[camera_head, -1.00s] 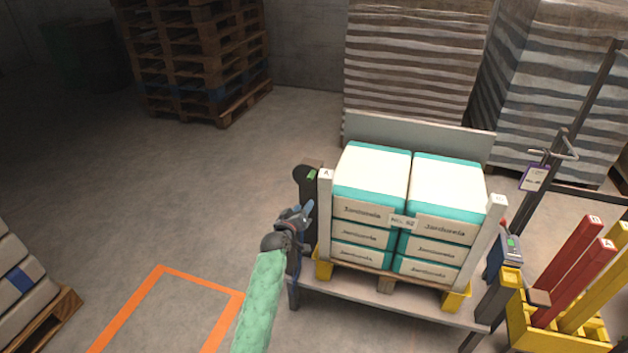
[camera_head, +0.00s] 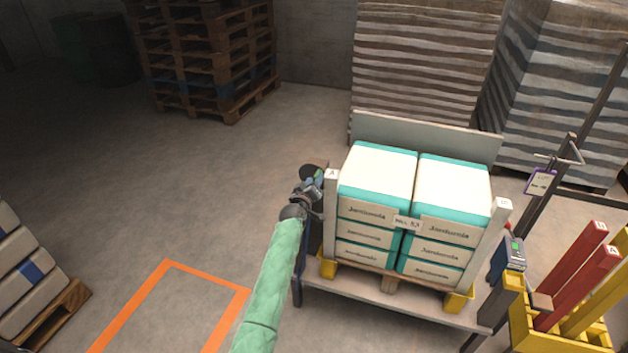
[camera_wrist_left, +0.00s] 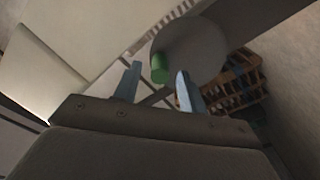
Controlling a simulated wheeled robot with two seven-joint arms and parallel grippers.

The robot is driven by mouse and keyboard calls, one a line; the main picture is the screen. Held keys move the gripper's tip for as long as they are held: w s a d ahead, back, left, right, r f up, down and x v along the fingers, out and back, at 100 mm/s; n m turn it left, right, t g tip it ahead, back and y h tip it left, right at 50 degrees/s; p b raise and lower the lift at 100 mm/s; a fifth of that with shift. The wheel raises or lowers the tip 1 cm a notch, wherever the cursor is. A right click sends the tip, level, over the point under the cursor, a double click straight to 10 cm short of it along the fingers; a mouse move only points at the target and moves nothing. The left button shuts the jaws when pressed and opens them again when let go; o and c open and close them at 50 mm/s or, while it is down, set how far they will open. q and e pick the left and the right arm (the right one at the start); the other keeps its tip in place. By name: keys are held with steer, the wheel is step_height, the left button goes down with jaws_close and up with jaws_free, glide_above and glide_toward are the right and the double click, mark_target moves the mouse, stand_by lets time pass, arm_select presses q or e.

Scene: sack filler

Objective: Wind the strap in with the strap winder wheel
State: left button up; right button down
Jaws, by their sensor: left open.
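The strap winder wheel is a dark disc (camera_head: 310,170) on a dark upright beside the left end of the sack stand. In the left wrist view the disc (camera_wrist_left: 200,48) carries a green knob (camera_wrist_left: 160,68). My left gripper (camera_head: 315,183) is at the wheel, partly covering it in the head view. In the left wrist view its two blue-grey fingers (camera_wrist_left: 158,87) are apart, with the knob showing between and just beyond their tips. I cannot tell whether they touch it. The strap cannot be made out clearly. My right gripper is not in view.
Stacked white and teal sacks (camera_head: 376,175) sit on a small pallet between white posts marked A (camera_head: 332,200) and B (camera_head: 494,230). A yellow bin (camera_head: 522,325) with red and yellow bars stands at right. Floor left of the stand is clear, with an orange outline (camera_head: 130,302).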

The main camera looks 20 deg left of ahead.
arm_select(q)
steer(key=shift+w, duration=0.15)
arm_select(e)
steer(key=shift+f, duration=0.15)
arm_select(q)
steer(key=shift+c, duration=0.3)
jaws_close()
steer(key=shift+d+f+m, duration=0.1)
steer(key=shift+m, duration=0.2)
